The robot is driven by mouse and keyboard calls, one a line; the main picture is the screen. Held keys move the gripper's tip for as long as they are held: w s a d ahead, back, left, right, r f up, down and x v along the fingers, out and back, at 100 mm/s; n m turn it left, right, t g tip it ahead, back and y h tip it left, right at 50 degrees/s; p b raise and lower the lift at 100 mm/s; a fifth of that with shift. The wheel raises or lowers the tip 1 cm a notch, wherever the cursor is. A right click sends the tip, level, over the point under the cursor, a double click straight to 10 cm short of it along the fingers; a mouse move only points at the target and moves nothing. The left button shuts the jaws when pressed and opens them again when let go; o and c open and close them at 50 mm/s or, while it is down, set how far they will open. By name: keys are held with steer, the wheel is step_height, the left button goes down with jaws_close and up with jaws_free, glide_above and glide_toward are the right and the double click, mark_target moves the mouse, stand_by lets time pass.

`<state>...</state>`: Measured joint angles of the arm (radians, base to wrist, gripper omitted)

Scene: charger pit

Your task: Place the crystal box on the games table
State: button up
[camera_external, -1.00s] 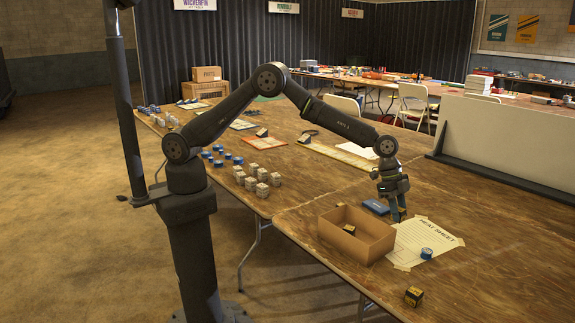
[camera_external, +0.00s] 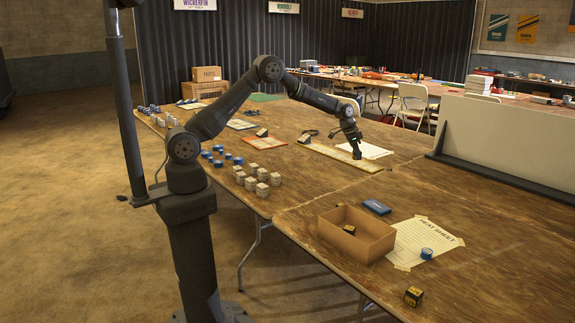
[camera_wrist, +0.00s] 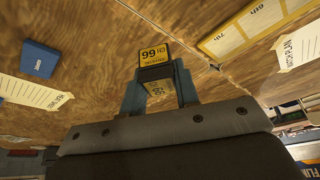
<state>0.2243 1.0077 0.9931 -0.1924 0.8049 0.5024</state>
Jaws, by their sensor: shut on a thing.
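My gripper (camera_external: 357,154) is over the far middle of the wooden table, near a pale strip and a white sheet. In the wrist view my gripper (camera_wrist: 158,88) is shut on a small black box with yellow labels (camera_wrist: 154,52), marked with "CH" and a number. I take it for the crystal box; in the external view it is too small to make out. Similar black-and-yellow boxes show in the external view: one inside the cardboard tray (camera_external: 370,250), one on the table at the front (camera_external: 413,296). No label names the games table.
The pale strip (camera_external: 330,152) and white sheet (camera_external: 366,149) lie by my gripper. Pale and blue pieces (camera_external: 258,180) stand at left. A grey barrier (camera_external: 505,145) bounds the right.

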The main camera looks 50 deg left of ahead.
steer(key=s+a+n+y, duration=0.1)
steer(key=a+n+y, duration=0.45)
steer(key=a, duration=3.65)
steer(key=s+a+n, duration=0.4)
steer(key=s+a, duration=0.3)
steer(key=a, duration=0.4)
steer(key=s+a+n, duration=0.3)
steer(key=s+a, duration=0.5)
steer(key=a, duration=0.3)
steer(key=s+a+n, duration=0.4)
steer(key=s+a, duration=0.3)
steer(key=a, duration=0.4)
steer(key=shift+m, duration=0.25)
steer(key=s+a+f, duration=0.1)
steer(key=a+f, duration=0.1)
steer(key=a, duration=0.1)
steer(key=s+a+f, duration=0.2)
steer(key=a, duration=0.2)
steer(key=s+a+f, duration=0.1)
steer(key=a+f, duration=0.1)
steer(key=a, duration=0.1)
steer(key=shift+s+a+f, duration=0.2)
steer(key=shift+a+f, duration=0.1)
steer(key=shift+a, duration=0.05)
steer(key=shift+f, duration=2)
steer(key=o, duration=0.5)
steer(key=shift+f, duration=0.15)
steer(key=o, duration=0.4)
